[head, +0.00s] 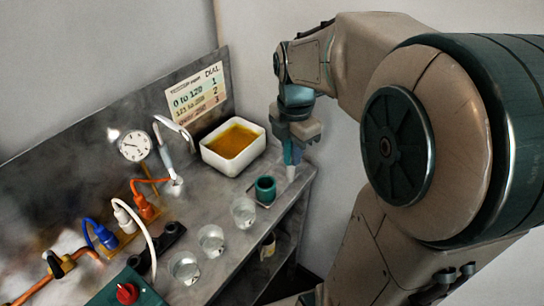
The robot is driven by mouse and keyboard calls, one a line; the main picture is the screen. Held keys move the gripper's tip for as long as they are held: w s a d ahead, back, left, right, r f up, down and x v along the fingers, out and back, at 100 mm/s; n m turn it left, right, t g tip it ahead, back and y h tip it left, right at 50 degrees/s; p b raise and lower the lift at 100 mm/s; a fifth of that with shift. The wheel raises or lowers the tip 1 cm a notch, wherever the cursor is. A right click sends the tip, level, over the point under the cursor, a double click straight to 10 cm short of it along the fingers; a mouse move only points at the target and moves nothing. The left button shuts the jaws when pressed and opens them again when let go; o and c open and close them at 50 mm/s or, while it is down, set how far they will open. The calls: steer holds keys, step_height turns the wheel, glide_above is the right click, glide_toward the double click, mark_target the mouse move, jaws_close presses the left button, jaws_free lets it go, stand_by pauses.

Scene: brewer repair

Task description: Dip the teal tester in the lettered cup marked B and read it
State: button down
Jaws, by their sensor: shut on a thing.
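My gripper (293,138) is at the right end of the bench and is shut on the teal tester (287,152). The tester hangs downward with a pale tip, near the bench's right edge. Three clear cups stand in a row along the front of the bench: a far one (243,210), a middle one (211,239) and a near one (185,267). I cannot read letters on any of them. The tester is to the right of the far cup and apart from all three. No reading on the tester can be made out.
A dark green holder (265,190) stands between the tester and the far cup. A white tub of amber liquid (234,139) sits behind it. A dial gauge (134,145), a printed chart (197,95) and coloured hoses (100,233) line the back and left. A bottle (267,246) is on the lower shelf.

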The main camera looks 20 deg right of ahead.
steer(key=s+d+r+p, duration=0.3)
steer(key=d+r+p, duration=0.1)
steer(key=r, duration=0.6)
steer(key=shift+s+p, duration=0.15)
steer(key=shift+p, duration=0.55)
